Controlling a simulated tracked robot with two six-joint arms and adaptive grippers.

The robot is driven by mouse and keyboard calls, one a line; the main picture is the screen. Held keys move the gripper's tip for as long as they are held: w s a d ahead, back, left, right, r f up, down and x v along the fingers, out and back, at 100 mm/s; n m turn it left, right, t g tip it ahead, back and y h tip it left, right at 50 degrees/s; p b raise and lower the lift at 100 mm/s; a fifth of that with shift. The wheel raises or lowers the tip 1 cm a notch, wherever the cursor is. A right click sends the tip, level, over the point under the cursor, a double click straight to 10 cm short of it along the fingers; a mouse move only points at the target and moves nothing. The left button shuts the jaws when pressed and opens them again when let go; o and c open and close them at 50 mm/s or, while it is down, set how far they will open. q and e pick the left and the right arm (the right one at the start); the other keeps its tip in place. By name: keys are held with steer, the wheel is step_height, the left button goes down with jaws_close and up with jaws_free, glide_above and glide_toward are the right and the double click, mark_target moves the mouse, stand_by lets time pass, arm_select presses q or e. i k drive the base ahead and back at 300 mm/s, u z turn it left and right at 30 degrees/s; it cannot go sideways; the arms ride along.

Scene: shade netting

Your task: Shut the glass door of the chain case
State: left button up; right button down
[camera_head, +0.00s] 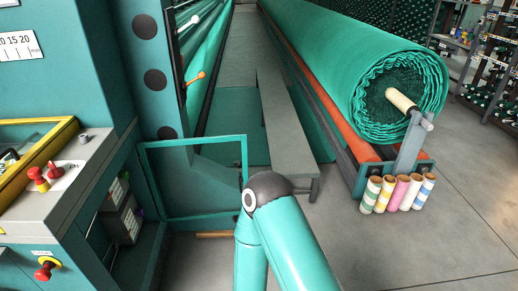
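The glass door (246,160) is a clear pane in a thin teal frame. It stands open, swung out from the machine at left centre. The chain case (150,250) is below and left of it, a teal housing with its side open and dark boxes (122,222) inside. A teal arm of mine rises from the bottom centre and bends at a dark joint close to the door's lower right corner in the picture. I cannot tell whether it touches the door. Neither gripper is in view.
A control desk (60,190) with red knobs is at left. A grey bench-like beam (285,130) runs behind the door. A big green netting roll (400,90) and several coloured spools (398,193) stand at right. The floor at lower right is clear.

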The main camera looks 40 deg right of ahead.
mark_target(141, 147)
steer(key=u, duration=0.8)
steer(key=i, duration=0.15)
steer(key=z, duration=2.95)
steer(key=i, duration=0.55)
steer(key=u, duration=0.4)
steer(key=i, duration=1.2)
steer(key=u, duration=1.05)
steer(key=i, duration=0.45)
steer(key=u, duration=0.3)
steer(key=k, duration=0.9)
steer(key=u, duration=0.15)
steer(key=i, duration=0.65)
